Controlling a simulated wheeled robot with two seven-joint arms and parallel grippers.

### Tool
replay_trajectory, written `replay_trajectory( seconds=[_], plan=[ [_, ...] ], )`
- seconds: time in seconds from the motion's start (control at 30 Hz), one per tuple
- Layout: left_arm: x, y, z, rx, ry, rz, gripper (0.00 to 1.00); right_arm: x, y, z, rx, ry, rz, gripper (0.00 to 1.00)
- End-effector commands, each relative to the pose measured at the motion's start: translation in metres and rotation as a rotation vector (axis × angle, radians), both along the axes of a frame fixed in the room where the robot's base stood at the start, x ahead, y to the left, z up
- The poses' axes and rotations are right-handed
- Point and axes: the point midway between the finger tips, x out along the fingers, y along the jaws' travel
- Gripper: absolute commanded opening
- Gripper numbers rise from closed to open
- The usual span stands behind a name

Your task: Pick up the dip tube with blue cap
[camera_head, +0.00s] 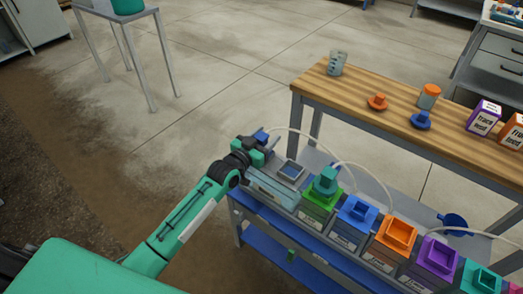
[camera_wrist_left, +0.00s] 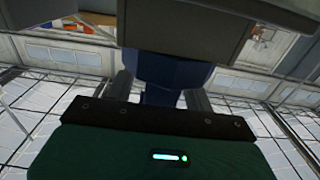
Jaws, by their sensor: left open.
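My left gripper (camera_head: 268,141) is open above the left end of the blue skid. A blue cap (camera_head: 262,135) shows at its fingers, with a pale hose arching away to the right; the tube below is hidden, so I cannot tell its full shape. In the left wrist view the dark blue cap (camera_wrist_left: 165,72) lies between the two open fingers, with a narrower stem toward the palm. I cannot tell whether the fingers touch it. My right gripper is not in view.
On the skid stand several canisters with green (camera_head: 322,192), blue (camera_head: 357,211), orange (camera_head: 396,233) and purple (camera_head: 437,254) tops. A wooden bench (camera_head: 385,88) behind holds a beaker (camera_head: 337,64), a loose orange cap (camera_head: 377,101) and a loose blue cap (camera_head: 421,121).

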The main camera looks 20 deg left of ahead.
Motion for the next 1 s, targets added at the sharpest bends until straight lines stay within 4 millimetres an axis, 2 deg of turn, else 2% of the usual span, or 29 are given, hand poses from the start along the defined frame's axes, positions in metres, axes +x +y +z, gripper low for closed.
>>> replay_trajectory(
  seconds=[0.07, 0.1, 0.33, 0.73, 0.87, 1.0],
  plan=[
    [0.0, 0.0, 0.0, 0.0, 0.0, 0.0, 0.53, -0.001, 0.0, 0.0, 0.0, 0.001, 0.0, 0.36],
    [0.0, 0.0, 0.0, 0.0, 0.0, 0.0, 0.49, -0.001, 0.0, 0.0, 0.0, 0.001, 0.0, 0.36],
    [0.0, 0.0, 0.0, 0.001, 0.0, 0.0, 0.04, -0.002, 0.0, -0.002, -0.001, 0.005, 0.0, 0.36],
    [0.0, 0.0, 0.008, 0.0, -0.003, 0.0, 0.02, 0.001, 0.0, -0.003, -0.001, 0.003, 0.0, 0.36],
    [0.0, 0.0, 0.023, 0.001, -0.004, 0.0, 0.02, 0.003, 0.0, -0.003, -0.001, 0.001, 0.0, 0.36],
    [0.0, 0.0, 0.05, -0.002, -0.005, -0.001, 0.02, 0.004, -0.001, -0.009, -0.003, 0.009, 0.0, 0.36]
  ],
)
